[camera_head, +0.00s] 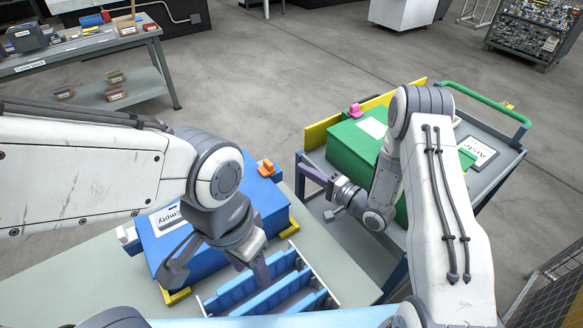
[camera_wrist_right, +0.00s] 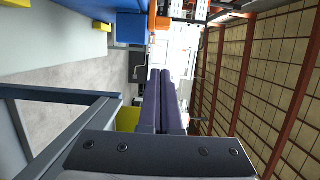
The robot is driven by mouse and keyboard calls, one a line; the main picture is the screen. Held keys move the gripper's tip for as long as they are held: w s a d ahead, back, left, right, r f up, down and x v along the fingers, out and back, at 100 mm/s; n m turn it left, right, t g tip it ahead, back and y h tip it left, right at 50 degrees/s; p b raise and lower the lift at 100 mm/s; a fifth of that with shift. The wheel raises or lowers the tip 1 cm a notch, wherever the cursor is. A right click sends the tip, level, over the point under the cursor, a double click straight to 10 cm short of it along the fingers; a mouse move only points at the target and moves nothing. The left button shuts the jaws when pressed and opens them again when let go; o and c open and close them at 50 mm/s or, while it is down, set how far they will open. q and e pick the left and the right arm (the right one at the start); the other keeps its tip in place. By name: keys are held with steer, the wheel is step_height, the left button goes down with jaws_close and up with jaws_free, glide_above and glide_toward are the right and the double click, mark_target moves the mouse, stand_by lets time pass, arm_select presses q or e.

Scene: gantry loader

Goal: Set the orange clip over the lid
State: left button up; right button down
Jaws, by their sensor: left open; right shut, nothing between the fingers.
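The orange clip (camera_head: 266,168) sits at the far right edge of the blue box (camera_head: 225,208), on or just beside its flat blue lid. An orange piece (camera_wrist_right: 152,18) also shows beside a blue shape at the top of the right wrist view. My left gripper (camera_head: 260,271) is open, above the blue slotted rack and in front of the blue box; its fingertips are partly hidden. My right gripper (camera_head: 311,174) is shut and empty, near the cart's left edge, right of the clip. Its purple fingers lie together in the right wrist view (camera_wrist_right: 167,103).
A cart (camera_head: 497,165) on the right carries a green box (camera_head: 360,143) with a pink clip (camera_head: 355,110). The blue slotted rack (camera_head: 290,291) stands on the near table (camera_head: 90,285). A workbench (camera_head: 85,45) is at the back left. Open floor lies between.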

steer(key=v, duration=0.4)
steer(key=shift+b, duration=0.3)
steer(key=w+a+r+n+g+h, duration=0.2)
steer(key=a+n+g+h, duration=0.1)
steer(key=a+n+h, duration=0.25)
steer(key=s+r+n+g+h, duration=0.2)
steer(key=s+r+n+h, duration=0.2)
steer(key=s, duration=0.1)
steer(key=s+r+n+g+h, duration=0.1)
steer(key=s+r+n+g, duration=0.2)
steer(key=s, duration=1)
steer(key=s+r+n+g+h, duration=0.1)
steer(key=s+r+n+g, duration=0.2)
steer(key=s, duration=1.1)
steer(key=shift+s+a+r+n+g, duration=0.35)
steer(key=shift+r+n+g, duration=0.1)
steer(key=shift+g, duration=0.45)
steer(key=shift+w, duration=0.1)
